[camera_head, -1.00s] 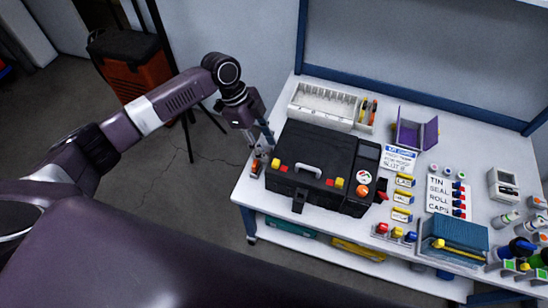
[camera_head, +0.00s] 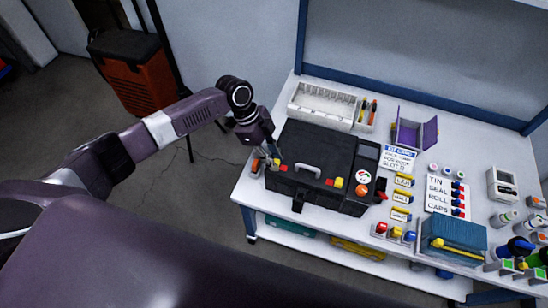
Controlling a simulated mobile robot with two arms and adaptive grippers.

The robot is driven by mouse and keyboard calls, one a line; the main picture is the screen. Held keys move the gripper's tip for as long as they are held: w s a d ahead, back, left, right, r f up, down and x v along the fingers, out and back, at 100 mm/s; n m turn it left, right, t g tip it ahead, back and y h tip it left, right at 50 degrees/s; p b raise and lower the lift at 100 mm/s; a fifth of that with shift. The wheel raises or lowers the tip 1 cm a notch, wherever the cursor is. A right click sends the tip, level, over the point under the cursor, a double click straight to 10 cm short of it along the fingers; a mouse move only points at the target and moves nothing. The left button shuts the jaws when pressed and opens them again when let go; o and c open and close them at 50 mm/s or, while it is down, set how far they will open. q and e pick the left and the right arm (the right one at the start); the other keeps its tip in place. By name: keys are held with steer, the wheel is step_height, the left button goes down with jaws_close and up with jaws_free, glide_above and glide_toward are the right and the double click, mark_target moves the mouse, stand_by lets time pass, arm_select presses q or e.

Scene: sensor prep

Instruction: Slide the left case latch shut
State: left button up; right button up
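The black case (camera_head: 335,150) lies closed on the white workbench, with a grey handle (camera_head: 307,169) on its lid near the front. Red and yellow blocks sit along its front edge; the left latch area (camera_head: 282,168) is at its front left corner and is partly hidden by my gripper. Whether the latch is open or shut is too small to tell. My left gripper (camera_head: 269,153) points down at the left end of the case, close to that corner. Its finger gap and any contact are unclear. My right gripper is not in view.
A white divided tray (camera_head: 322,104) stands behind the case. A small orange item (camera_head: 256,165) is at the bench's left edge. A purple open box (camera_head: 408,134), yellow labels and a blue box (camera_head: 452,240) are to the right.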

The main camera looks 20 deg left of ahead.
arm_select(q)
jaws_close()
steer(key=shift+d+p, duration=0.3)
steer(key=shift+d, duration=1.05)
steer(key=o, duration=0.9)
jaws_free()
steer(key=shift+c, duration=0.2)
steer(key=shift+a+r, duration=0.25)
steer(key=shift+r, duration=0.25)
steer(key=v, duration=1.1)
